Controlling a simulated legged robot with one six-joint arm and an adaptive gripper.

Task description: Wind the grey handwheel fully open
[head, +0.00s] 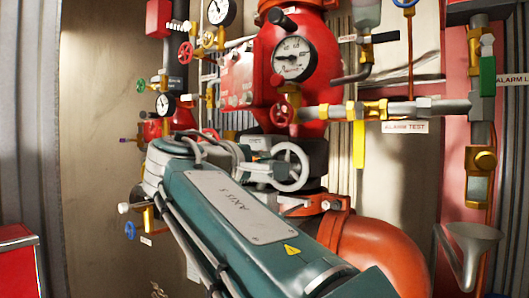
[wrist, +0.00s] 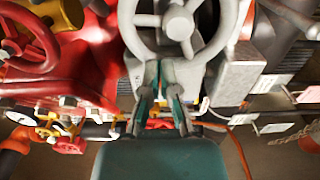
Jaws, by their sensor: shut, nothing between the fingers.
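The grey handwheel (head: 303,156) is at the centre of the head view, a spoked ring with a round hub. In the wrist view the handwheel (wrist: 180,22) fills the top middle, its upper part cut off by the frame. I cannot tell whether the tips touch the rim. In the head view my arm hides much of the gripper and the area left of the wheel.
A red handwheel (wrist: 28,38) is at the left of the wrist view. A pressure gauge (head: 294,59) sits on the red riser body above. Brass valves and the alarm test pipe (head: 400,108) run right. A metal funnel (head: 470,245) stands at lower right.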

